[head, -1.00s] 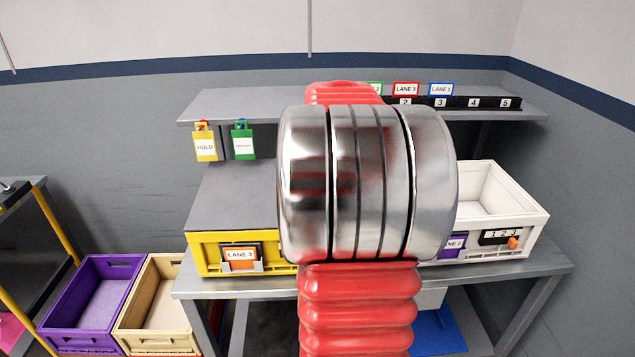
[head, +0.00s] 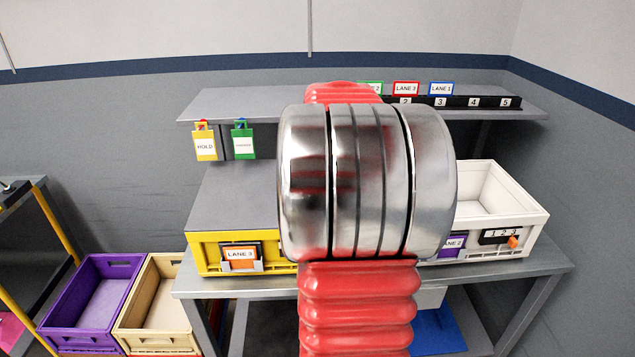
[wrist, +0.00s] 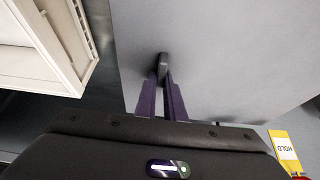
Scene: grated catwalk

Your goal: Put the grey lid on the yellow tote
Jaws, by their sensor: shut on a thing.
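The yellow tote (head: 208,260) stands on the bench left of my arm, with an orange-edged LANE 3 card on its front. The flat grey lid (head: 235,196) lies over the tote's top, with the tote's yellow front wall showing below its edge. My arm hides the right part of both, so I cannot tell if the lid is fully seated. In the wrist view my gripper (wrist: 163,90) is shut on the dark handle (wrist: 163,65) of the grey lid (wrist: 230,55). The gripper is hidden behind my arm in the head view.
A white tote (head: 495,205) stands right of my arm on the bench (head: 330,285). A shelf (head: 235,103) runs above the back, with a yellow HOLD tag (head: 205,146) and a green tag (head: 243,143) hanging from it. Purple (head: 88,300) and tan (head: 155,310) totes stand lower left.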

